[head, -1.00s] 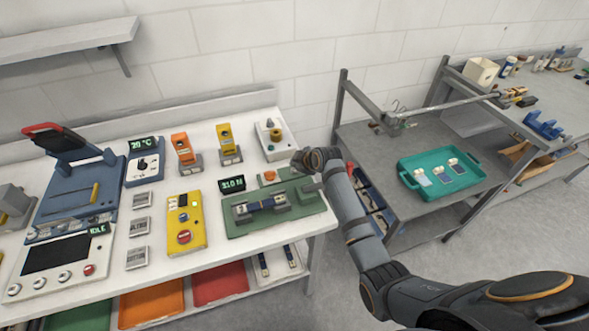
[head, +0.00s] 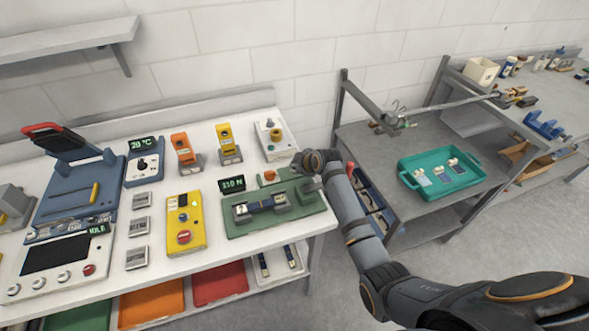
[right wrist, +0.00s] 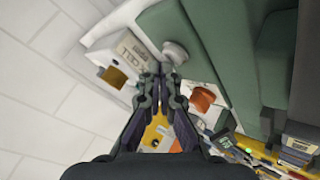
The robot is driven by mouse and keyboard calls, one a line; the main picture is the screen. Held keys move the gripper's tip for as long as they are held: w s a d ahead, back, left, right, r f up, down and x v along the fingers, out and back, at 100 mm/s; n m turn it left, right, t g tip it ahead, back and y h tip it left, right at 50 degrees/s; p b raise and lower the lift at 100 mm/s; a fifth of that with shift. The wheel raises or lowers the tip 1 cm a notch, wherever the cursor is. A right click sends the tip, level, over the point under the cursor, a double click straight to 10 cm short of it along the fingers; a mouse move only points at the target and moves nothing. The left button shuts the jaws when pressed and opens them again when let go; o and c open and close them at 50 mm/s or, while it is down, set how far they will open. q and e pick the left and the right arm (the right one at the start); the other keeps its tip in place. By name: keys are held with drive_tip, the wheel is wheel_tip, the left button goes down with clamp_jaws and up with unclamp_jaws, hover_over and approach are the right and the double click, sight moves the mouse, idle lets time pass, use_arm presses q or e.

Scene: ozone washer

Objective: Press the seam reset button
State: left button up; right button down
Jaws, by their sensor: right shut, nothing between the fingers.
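A grey round knob (right wrist: 175,52) lies just beyond the tips.
A small display (head: 232,184) stands behind the fixture. A white box with a brass knob (head: 275,134) is behind it. A yellow control box (head: 186,222) with a red button stands left. A teal tray (head: 440,175) is on the grey bench at right.

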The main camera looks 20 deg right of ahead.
drive_tip(key=shift+f, duration=0.5)
idle(0.4)
drive_tip(key=shift+r, duration=0.1)
drive_tip(key=shift+r+p, duration=0.7)
drive_tip(key=shift+r, duration=0.15)
wheel_tip(320, 180, up, 5)
drive_tip(key=p, duration=0.5)
drive_tip(key=shift+r, duration=0.1)
idle(0.6)
